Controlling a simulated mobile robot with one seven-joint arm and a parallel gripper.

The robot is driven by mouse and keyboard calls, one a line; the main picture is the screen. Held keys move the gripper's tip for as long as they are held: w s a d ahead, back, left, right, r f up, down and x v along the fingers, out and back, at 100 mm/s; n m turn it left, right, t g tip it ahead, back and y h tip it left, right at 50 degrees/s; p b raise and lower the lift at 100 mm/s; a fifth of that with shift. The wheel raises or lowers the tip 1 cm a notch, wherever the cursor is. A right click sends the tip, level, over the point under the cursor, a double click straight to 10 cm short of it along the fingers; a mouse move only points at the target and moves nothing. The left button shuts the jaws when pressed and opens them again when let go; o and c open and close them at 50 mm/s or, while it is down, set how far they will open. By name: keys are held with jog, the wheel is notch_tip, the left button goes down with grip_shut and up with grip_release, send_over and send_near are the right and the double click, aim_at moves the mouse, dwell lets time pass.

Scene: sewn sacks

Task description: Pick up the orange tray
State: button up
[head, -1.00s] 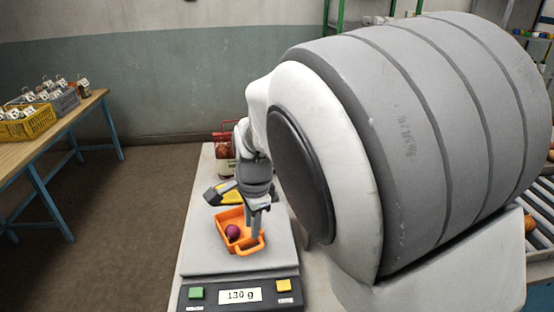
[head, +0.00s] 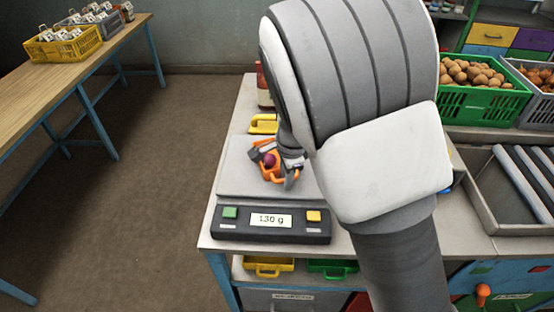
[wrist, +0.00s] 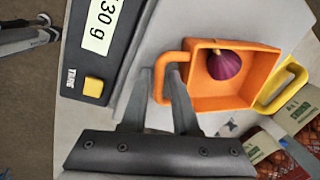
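The orange tray (wrist: 240,98) holds a purple onion (wrist: 224,65) and sits on the plate of a scale reading 130 g. In the head view the tray (head: 269,177) is partly hidden by my arm. My gripper (wrist: 161,70) is at the tray's looped handle. Its two fingers stand apart, one on each side of the handle's outer bar, with gaps showing. In the head view my gripper (head: 289,180) is low at the tray's right side, and its fingertips are small and hard to make out.
A yellow tray (head: 263,124) lies just behind the orange one. The scale (head: 230,183) stands near the table's front edge. Green and grey crates (head: 484,101) are at the right. A wooden table (head: 70,75) with yellow and grey crates is at the left, with open floor between.

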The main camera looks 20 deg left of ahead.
grip_shut()
jog(key=shift+r, duration=0.1)
